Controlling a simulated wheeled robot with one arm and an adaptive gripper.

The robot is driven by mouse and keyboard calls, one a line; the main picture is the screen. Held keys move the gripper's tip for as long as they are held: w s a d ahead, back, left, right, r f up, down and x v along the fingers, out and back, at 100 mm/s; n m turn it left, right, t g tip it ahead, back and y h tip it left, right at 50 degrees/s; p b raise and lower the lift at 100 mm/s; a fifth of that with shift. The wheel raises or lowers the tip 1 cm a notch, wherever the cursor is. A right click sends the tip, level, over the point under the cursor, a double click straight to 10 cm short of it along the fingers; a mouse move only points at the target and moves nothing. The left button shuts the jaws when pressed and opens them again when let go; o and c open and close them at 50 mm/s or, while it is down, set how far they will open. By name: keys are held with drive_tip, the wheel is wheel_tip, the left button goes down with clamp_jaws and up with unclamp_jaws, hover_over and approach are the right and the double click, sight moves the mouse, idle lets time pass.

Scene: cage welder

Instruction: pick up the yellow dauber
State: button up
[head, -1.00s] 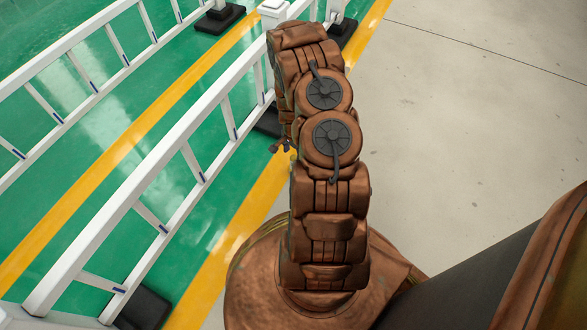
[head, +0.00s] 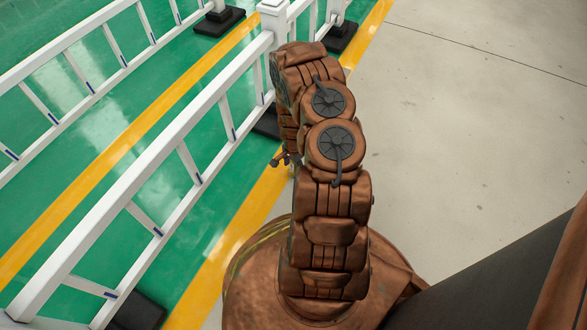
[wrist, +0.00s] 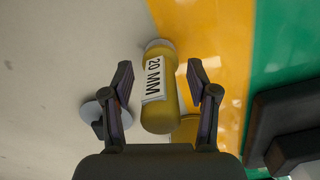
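The yellow dauber (wrist: 160,112) is a yellow cylinder with a white label reading "20 MM" and a pale grey end. It shows in the wrist view, between the two fingers of my gripper (wrist: 162,82). The fingers stand apart on either side of it, with a visible gap on each side, so the gripper is open and empty. I cannot tell how far the dauber is from the fingers in depth. In the head view, only a small part of my gripper (head: 284,158) shows beside my arm, and the dauber is hidden.
A white railing (head: 150,180) runs along the left, with black feet (head: 212,21) on a green floor. A black foot (wrist: 290,125) lies right of the gripper in the wrist view. A pale disc (wrist: 88,112) is at the left. Bare grey floor (head: 470,110) lies to the right.

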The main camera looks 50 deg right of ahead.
clamp_jaws()
idle(0.4)
